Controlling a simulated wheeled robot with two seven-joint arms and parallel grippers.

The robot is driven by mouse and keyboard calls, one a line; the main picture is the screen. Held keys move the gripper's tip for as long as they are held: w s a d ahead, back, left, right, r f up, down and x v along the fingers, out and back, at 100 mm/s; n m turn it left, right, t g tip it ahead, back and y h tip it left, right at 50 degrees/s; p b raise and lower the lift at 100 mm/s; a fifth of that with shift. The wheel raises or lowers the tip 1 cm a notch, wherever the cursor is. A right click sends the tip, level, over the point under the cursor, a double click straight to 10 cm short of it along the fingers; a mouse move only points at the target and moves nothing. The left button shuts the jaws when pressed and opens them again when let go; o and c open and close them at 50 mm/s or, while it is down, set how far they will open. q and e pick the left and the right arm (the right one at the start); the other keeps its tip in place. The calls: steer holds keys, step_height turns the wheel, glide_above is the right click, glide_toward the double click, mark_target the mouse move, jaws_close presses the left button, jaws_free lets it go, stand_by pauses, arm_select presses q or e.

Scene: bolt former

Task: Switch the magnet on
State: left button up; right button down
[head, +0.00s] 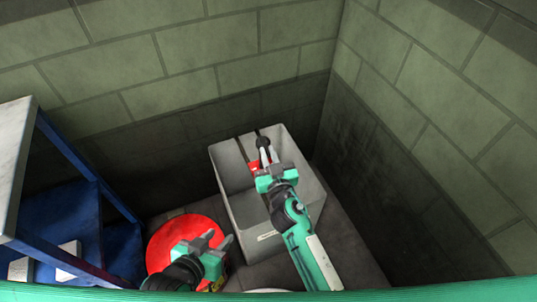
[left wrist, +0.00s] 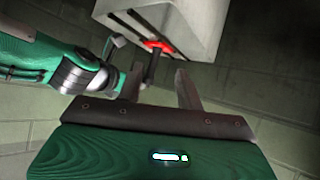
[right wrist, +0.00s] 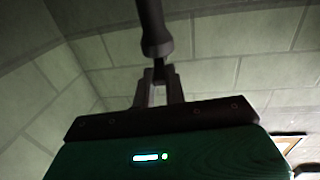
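A grey box-like unit (head: 243,205) stands against the back wall, with a red part (head: 254,167) and a black-ended lever (head: 262,142) at its far side. The red part (left wrist: 158,46) and grey unit (left wrist: 205,22) also show in the left wrist view. My right gripper (head: 267,163) is at the lever; in the right wrist view its fingers (right wrist: 158,80) are close together around the narrow end of the black handle (right wrist: 153,30). My left gripper (head: 217,241) is open and empty, in front of the unit at lower left. The magnet itself I cannot make out.
A red round top (head: 170,245) lies beside and partly behind my left gripper. A blue shelf frame (head: 75,215) with a grey top stands at the left. Block walls (head: 400,100) close off the back and right. Some dark floor (head: 350,250) is clear at the right.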

arm_select(q)
steer(key=s+a+r+g+y+p, duration=0.1)
steer(key=s+a+g+y+p, duration=0.2)
steer(key=a, duration=0.5)
steer(key=shift+s+r+n+g+p, duration=0.25)
steer(key=shift+s+g+p, duration=0.2)
steer(key=shift+s+g, duration=0.65)
arm_select(e)
steer(key=shift+w+d+n+g+y, duration=0.1)
steer(key=shift+d+n+g+y, duration=0.15)
steer(key=shift+n+y, duration=0.4)
steer(key=shift+w+d+n+g+y, duration=0.1)
steer(key=shift+d+n+g+y, duration=0.2)
steer(key=shift+y, duration=0.55)
arm_select(q)
steer(key=shift+w, duration=0.15)
arm_select(e)
steer(key=c, duration=1.4)
jaws_free()
steer(key=shift+c, duration=0.2)
steer(key=shift+s, duration=0.1)
arm_select(q)
steer(key=shift+s+a+r+g+y+p, duration=0.15)
steer(key=shift+s+a+g+y+p, duration=0.2)
steer(key=shift+s+a+g+y, duration=0.1)
arm_select(e)
steer(key=v, duration=1.3)
steer(key=shift+s+d, duration=0.15)
steer(key=shift+s, duration=0.2)
